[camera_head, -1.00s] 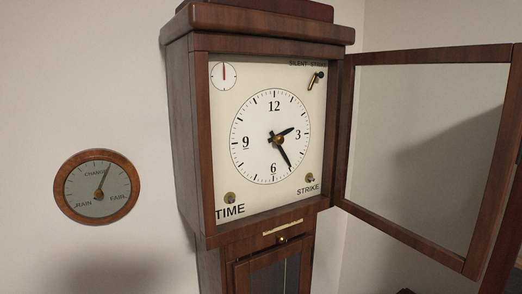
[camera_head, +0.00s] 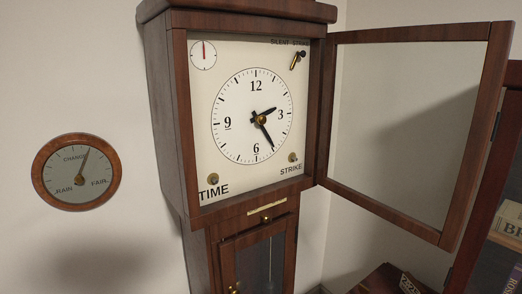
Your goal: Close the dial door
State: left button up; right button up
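The dial door (camera_head: 325,112) of a tall dark wooden clock stands wide open in the head view. It is a wooden frame with a glass pane, hinged at the right side of the clock's hood and swung out to the right. The clock dial (camera_head: 254,116) is uncovered, with a white face, black numerals and dark hands. A lower case door (camera_head: 228,272) with glass sits below the hood and looks shut. Neither of my grippers shows in the view.
A round wooden barometer (camera_head: 77,172) hangs on the pale wall to the left. A dark bookcase (camera_head: 484,170) with books (camera_head: 509,222) stands at the right edge. Dark wood with a small lettered item (camera_head: 408,284) shows at the bottom right, below the dial door.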

aim_at(499, 35)
jog(key=k+l, duration=0.1)
jog(key=l, duration=0.4)
jog(key=k+l, duration=0.15)
jog(key=l, duration=0.35)
jog(key=k+l, duration=0.1)
jog(key=l, duration=0.4)
jog(key=z, duration=0.05)
